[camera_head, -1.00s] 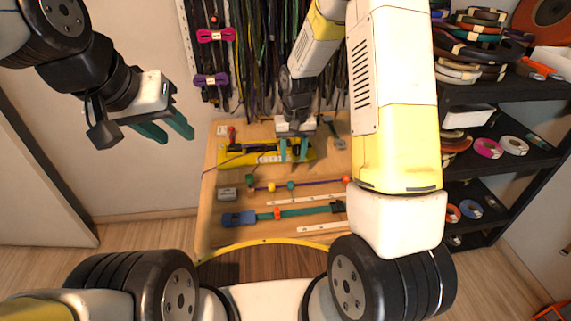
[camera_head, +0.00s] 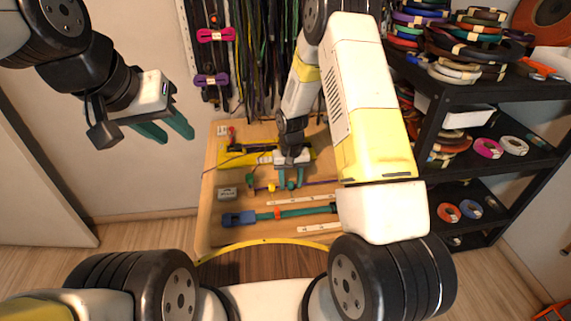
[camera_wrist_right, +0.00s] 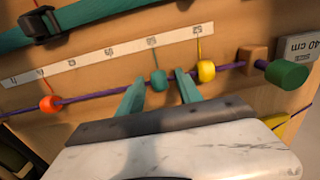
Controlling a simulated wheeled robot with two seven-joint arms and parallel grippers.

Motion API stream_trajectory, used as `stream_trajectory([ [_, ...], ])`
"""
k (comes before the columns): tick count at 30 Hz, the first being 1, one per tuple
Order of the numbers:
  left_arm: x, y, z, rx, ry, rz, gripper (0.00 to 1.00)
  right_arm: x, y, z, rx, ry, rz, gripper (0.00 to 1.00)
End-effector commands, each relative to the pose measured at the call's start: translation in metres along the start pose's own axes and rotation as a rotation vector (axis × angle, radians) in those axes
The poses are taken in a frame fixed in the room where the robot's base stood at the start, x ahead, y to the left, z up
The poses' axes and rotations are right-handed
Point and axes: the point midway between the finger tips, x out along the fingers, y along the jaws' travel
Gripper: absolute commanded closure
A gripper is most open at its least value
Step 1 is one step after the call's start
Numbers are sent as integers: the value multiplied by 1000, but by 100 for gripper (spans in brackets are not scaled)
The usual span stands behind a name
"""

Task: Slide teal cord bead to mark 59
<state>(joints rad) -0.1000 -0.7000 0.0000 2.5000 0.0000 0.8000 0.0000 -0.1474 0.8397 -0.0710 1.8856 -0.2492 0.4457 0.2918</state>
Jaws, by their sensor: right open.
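The teal bead (camera_wrist_right: 158,80) sits on a purple cord (camera_wrist_right: 100,95) in the right wrist view, between a yellow bead (camera_wrist_right: 206,71) and an orange bead (camera_wrist_right: 49,103). My right gripper (camera_wrist_right: 160,80) is open, with one teal finger on each side of the teal bead and a visible gap to it. The pale mark strip (camera_wrist_right: 97,58) runs beside the cord; a thin teal line lies below one label near the bead. Its numbers are too small to read surely. In the head view my right gripper (camera_head: 291,183) is low over the board. My left gripper (camera_head: 166,130) is open and empty, off to the left.
The wooden board (camera_head: 210,205) also holds a blue clamp (camera_head: 238,218) with a teal strap and a grey "40 cm" block (camera_wrist_right: 298,45). A green end piece (camera_wrist_right: 286,75) is on the cord. Black shelves (camera_head: 455,95) stand at the right.

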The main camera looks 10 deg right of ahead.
Motion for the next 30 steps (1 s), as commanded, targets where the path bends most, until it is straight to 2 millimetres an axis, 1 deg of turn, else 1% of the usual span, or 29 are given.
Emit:
stream_trajectory([
  [4,0,0,0,0,0,0,64,0,0,0,0,0,0,58],
  [5,0,0,0,0,0,0,64,0,0,0,0,0,0,64],
  [6,0,0,0,0,0,0,64,0,0,0,0,0,0,72],
  [8,0,0,0,0,0,0,64,0,0,0,0,0,0,84],
  [9,0,0,0,0,0,0,64,0,0,0,0,0,0,92],
  [10,0,0,0,0,0,0,64,0,0,0,0,0,0,97],
  [11,0,0,0,0,0,0,64,0,0,0,0,0,0,100],
  [30,0,0,0,0,0,0,64,-1,0,0,0,0,0,100],
])
